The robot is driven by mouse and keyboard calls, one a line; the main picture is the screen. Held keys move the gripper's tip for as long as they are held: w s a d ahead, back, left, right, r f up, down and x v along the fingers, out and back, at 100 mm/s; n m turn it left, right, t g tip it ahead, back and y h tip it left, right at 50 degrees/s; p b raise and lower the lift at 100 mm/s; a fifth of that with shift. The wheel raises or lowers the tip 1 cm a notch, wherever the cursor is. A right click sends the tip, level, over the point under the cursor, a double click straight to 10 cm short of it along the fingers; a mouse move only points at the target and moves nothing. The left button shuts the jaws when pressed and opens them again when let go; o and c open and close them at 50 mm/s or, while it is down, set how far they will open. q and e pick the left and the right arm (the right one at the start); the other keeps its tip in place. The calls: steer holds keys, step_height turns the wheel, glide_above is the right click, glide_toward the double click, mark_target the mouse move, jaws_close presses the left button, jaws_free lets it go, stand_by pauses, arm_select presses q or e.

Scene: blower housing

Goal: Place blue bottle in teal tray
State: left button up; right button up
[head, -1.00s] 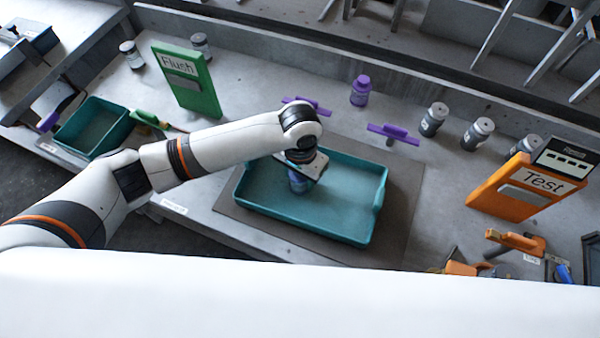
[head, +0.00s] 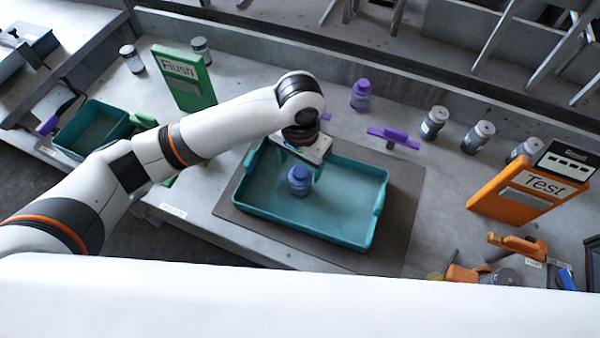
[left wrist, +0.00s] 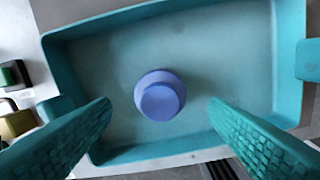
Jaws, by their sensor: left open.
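The blue bottle (head: 299,181) stands upright in the left part of the teal tray (head: 330,234), on its floor. In the left wrist view the bottle (left wrist: 160,95) is seen from above, apart from the walls of the tray (left wrist: 170,152). My left gripper (head: 305,160) is just above and behind the bottle in the head view. In the left wrist view its two teal, ridged fingers (left wrist: 160,110) are spread wide, with clear gaps on both sides of the bottle. My right gripper is not in view.
A smaller teal bin (head: 88,128) sits at the left. A green "Flush" board (head: 184,80) and an orange "Test" board (head: 520,190) stand on the bench. A purple bottle (head: 361,95) and several grey jars (head: 434,122) stand behind the tray.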

arm_select(q)
step_height(320, 180, up, 5)
steer(key=shift+f, duration=0.1)
